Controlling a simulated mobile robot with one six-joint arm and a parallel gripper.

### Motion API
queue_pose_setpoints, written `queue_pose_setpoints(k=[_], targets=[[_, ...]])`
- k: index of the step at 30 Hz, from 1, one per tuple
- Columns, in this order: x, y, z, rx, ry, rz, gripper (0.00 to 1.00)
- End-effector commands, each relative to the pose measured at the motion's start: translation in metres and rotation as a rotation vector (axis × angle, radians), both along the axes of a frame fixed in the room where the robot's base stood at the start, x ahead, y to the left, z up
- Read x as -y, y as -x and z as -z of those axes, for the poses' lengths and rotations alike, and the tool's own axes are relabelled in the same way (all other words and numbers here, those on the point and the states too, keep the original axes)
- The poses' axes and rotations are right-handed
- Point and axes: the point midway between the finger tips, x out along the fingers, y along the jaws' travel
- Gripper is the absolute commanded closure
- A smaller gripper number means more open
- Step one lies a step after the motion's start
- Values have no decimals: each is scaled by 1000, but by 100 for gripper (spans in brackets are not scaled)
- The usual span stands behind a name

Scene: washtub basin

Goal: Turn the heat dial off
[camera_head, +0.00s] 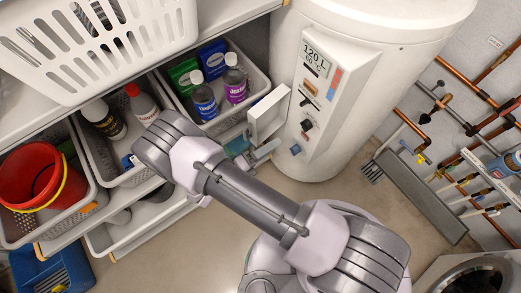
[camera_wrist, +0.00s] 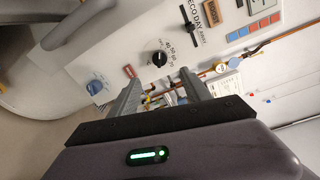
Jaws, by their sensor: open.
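The heat dial is a round black knob (camera_wrist: 160,58) with numbers printed beside it on the white panel; it also shows in the head view (camera_head: 306,125). Its exact setting is too small to read. The panel is on a white water heater (camera_head: 386,50). My gripper (camera_wrist: 163,84) is open and empty, its two fingers apart. In the wrist view the dial shows just beyond the fingertips, roughly between them, and no contact is visible.
A blue knob (camera_wrist: 95,87) is below the dial, and a black slider (camera_wrist: 194,22) and orange button (camera_wrist: 210,10) are above it. A white cover (camera_head: 268,113) juts out left of the panel. Shelved bins (camera_head: 118,180) stand left; copper pipes (camera_head: 455,75) run right.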

Motion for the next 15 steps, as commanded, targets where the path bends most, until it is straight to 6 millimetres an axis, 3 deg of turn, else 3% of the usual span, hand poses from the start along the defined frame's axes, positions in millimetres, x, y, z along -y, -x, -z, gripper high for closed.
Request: queue_pose_setpoints(k=[6, 15], targets=[[-32, 23, -3, 1, 0, -1, 44], [-37, 27, -3, -1, 0, 1, 44]])
